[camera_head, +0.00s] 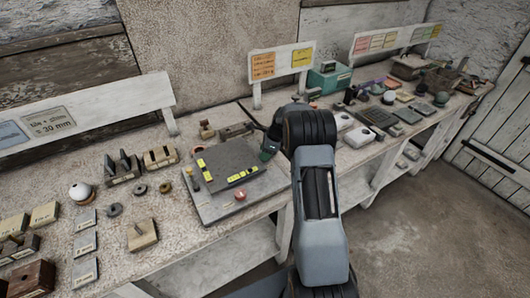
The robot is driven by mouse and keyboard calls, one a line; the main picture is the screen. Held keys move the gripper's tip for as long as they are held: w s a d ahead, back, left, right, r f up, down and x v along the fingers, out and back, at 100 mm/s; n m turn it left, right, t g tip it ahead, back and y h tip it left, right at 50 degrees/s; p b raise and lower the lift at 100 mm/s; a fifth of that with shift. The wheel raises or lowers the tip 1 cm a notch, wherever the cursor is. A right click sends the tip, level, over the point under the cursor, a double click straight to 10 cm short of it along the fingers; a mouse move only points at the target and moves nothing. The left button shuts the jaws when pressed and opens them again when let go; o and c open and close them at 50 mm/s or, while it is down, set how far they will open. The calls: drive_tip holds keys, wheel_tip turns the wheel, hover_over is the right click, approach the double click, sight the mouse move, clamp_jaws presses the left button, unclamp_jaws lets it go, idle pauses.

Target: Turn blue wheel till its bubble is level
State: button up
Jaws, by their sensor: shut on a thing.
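A grey levelling plate (218,206) lies on the bench left of my arm, with a darker tilted plate on top. Yellow bubble vials (243,175) lie along the top plate's front and left edges; their bubbles are too small to read. A red wheel (240,194) is at the front edge and a yellow-topped post (192,178) at the left. My gripper (268,150) reaches the plate's back right corner and is shut there. I take what it holds to be the blue wheel, but fingers and wrist hide it and its colour cannot be seen.
Slotted blocks (123,168), dark rings and a white ball (81,191) stand to the left. A wooden block (142,235) is near the front left. A teal box (329,78) and many small items fill the bench to the right. Open floor lies in front of the bench.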

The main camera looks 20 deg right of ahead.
drive_tip(key=n+g, duration=0.1)
drive_tip(key=n, duration=0.2)
drive_tip(key=n+g, duration=0.1)
drive_tip(key=n, duration=0.2)
drive_tip(key=shift+w+n+g, duration=0.15)
drive_tip(key=shift+n+g, duration=0.15)
drive_tip(key=n+g, duration=0.1)
drive_tip(key=n, duration=0.2)
drive_tip(key=shift+n, duration=0.3)
drive_tip(key=n+g, duration=0.1)
drive_tip(key=n, duration=0.2)
drive_tip(key=shift+n+g+h, duration=0.3)
drive_tip(key=n+h, duration=0.1)
drive_tip(key=n, duration=0.2)
drive_tip(key=n+g+h, duration=0.1)
drive_tip(key=n, duration=0.2)
drive_tip(key=shift+w+a, duration=0.1)
drive_tip(key=n+h, duration=0.2)
drive_tip(key=n, duration=0.3)
drive_tip(key=shift+n, duration=0.3)
drive_tip(key=o, duration=0.7)
drive_tip(key=shift+c, duration=0.2)
